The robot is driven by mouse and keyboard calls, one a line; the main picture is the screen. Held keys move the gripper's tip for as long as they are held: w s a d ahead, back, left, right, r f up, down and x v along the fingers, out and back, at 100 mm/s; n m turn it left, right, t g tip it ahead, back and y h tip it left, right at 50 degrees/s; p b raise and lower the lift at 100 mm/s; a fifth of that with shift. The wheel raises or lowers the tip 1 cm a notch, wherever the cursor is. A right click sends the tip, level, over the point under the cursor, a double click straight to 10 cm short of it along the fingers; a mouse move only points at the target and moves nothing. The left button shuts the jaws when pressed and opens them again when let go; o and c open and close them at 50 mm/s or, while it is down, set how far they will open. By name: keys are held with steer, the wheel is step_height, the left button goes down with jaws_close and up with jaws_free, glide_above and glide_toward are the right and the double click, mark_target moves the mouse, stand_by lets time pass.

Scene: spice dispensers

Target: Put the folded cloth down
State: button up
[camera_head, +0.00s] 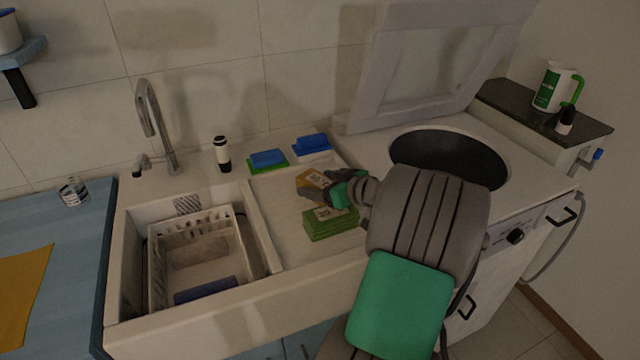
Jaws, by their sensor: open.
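My gripper (322,190) is open over the ribbed draining area right of the sink, reaching in from the right. A small yellow-brown folded piece (311,179), which looks like a folded cloth, lies at its fingers, partly hidden by them. Whether the fingers touch it, I cannot tell. A green folded stack (330,226) with a pale label on top lies just in front of the gripper on the same draining area. Which of these is the task's cloth is not clear.
A blue sponge on green (268,159) and a blue item (312,143) sit behind the gripper. A white basket (241,245) stands in the sink at left. A black-and-white bottle (222,154) stands by the tap. The open-lidded washer (520,207) is at right.

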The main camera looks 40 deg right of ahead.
steer(key=shift+r, duration=0.2)
steer(key=v, duration=1.2)
steer(key=shift+f, duration=0.15)
